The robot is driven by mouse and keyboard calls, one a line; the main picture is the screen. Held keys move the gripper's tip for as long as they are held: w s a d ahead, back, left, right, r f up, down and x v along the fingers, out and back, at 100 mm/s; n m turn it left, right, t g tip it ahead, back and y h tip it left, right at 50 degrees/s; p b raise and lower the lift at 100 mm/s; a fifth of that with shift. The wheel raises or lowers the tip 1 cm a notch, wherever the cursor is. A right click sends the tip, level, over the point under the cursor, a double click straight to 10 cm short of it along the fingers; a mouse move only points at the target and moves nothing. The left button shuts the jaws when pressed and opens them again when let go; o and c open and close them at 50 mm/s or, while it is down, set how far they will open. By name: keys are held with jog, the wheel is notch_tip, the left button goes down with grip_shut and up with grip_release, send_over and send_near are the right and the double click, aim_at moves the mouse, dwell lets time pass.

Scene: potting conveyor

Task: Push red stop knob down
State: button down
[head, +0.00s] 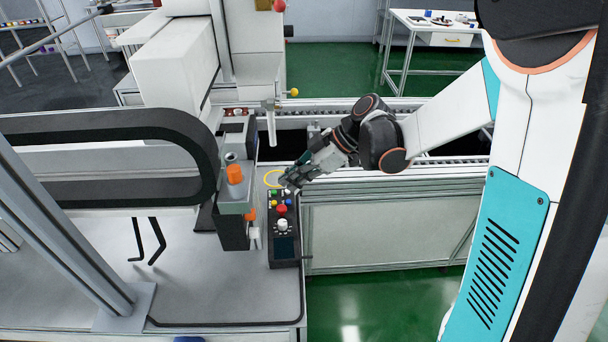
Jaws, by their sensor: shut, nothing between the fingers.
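The red stop knob (281,209) sits on a dark control box (284,250) at the front edge of the machine table. Small coloured buttons are above it and a white knob (282,225) is just below it. My gripper (289,183) is shut and empty at the far end of the box, over or beside its upper buttons. It appears a little beyond the red knob and apart from it; the exact height of the fingertips is hard to tell. The red knob is in plain view.
An orange-capped unit (235,174) stands close to the left of the box. A nozzle (270,122) hangs behind my gripper. The conveyor (440,165) runs to the right under my arm. A black cable guide (100,122) curves at the left. The table front is mostly clear.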

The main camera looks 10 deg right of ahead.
aim_at(285, 208)
jog(key=b+x, duration=0.1)
jog(key=x, duration=0.2)
jog(key=shift+a+f, duration=0.15)
jog(key=shift+f, duration=0.2)
notch_tip(285, 208, down, 2)
jog(key=shift+f+b, duration=0.2)
jog(key=shift+b, duration=0.25)
jog(key=shift+f, duration=0.6)
